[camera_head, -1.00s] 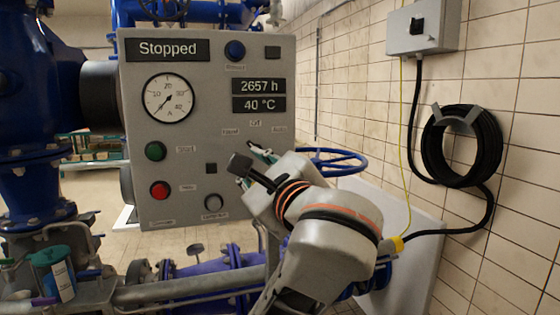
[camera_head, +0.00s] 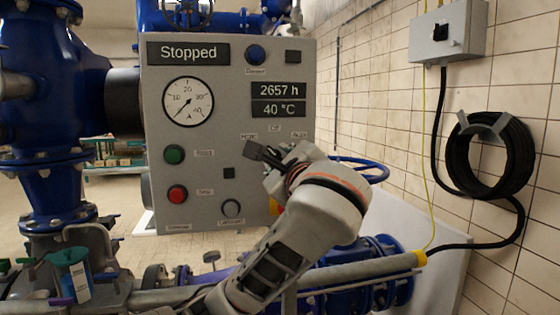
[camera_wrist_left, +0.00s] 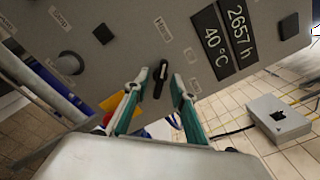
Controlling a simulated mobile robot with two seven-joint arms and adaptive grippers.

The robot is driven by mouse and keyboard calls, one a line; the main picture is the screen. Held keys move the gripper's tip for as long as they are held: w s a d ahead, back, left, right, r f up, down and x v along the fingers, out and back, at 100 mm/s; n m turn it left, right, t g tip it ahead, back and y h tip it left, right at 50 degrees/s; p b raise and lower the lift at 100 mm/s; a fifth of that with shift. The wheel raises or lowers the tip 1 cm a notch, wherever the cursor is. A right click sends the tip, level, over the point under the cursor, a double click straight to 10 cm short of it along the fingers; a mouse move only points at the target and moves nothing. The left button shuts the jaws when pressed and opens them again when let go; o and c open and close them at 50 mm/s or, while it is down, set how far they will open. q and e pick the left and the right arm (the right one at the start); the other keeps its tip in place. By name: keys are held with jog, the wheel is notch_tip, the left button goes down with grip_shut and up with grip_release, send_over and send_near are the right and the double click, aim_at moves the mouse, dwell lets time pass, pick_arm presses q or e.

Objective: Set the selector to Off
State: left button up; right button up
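The selector is a small black knob with a pale line (camera_wrist_left: 160,77) in the left wrist view; it points to the top of that picture, apparently toward the Hand side. In the head view its Off label (camera_head: 274,128) shows between the Hand and Auto labels, and the knob itself is hidden behind my left gripper (camera_head: 283,156). In the left wrist view my left gripper (camera_wrist_left: 155,88) is open, with one green-and-grey finger on each side of the knob. I cannot tell whether either finger touches it. My right gripper is not in view.
The grey control panel (camera_head: 222,120) carries a Stopped display, gauge, green button (camera_head: 174,154) and red button (camera_head: 177,194). A blue handwheel (camera_head: 362,170) stands behind its right edge. A coiled black cable (camera_head: 490,155) and a grey box (camera_head: 447,32) hang on the tiled wall.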

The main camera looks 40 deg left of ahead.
pick_arm(q)
grip_shut()
dwell(0.3)
